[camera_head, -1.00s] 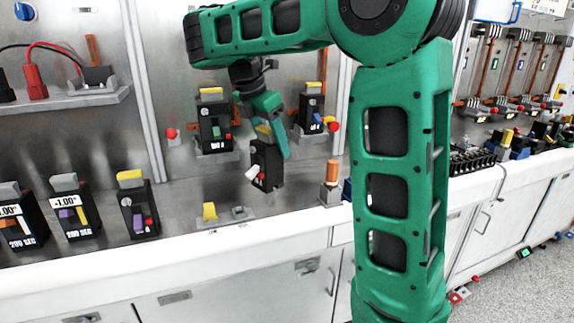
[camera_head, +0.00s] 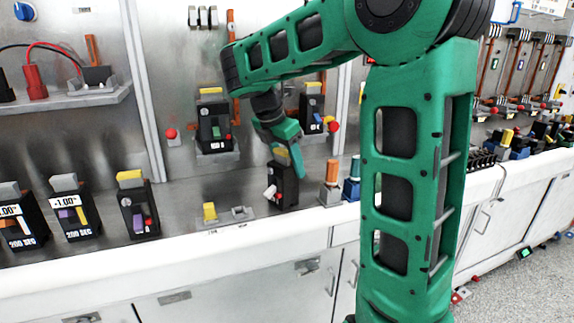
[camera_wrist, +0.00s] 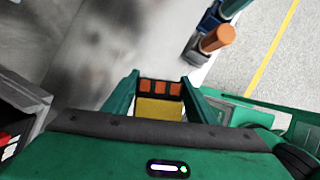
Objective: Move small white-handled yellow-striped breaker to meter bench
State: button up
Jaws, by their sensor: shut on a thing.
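My gripper (camera_head: 285,158) points down and is shut on a small black breaker (camera_head: 285,191) with a white handle on its left side. In the wrist view, the breaker's yellow top (camera_wrist: 158,109) sits between the fingers, with orange patches beyond it. The breaker is upright, low over the white-edged bench (camera_head: 250,240), right of an empty socket with a yellow block (camera_head: 209,211). I cannot tell whether its base touches the bench. No bench label is readable, so I cannot tell which one is the meter bench.
An orange-topped post (camera_head: 331,180) and a blue one (camera_head: 352,182) stand just right of the held breaker. Two breakers (camera_head: 214,125) (camera_head: 311,110) are on the panel behind. Several black units, some labelled 200 SEC (camera_head: 75,215), stand at left. My arm hides part of the bench.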

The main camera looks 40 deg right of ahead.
jog(key=o, duration=1.5)
jog(key=v, duration=1)
jog(key=shift+a+r, duration=0.25)
jog(key=shift+r, duration=0.1)
jog(key=shift+s+a+r, duration=0.15)
jog(key=shift+a+r, duration=0.1)
jog(key=shift+r, duration=0.35)
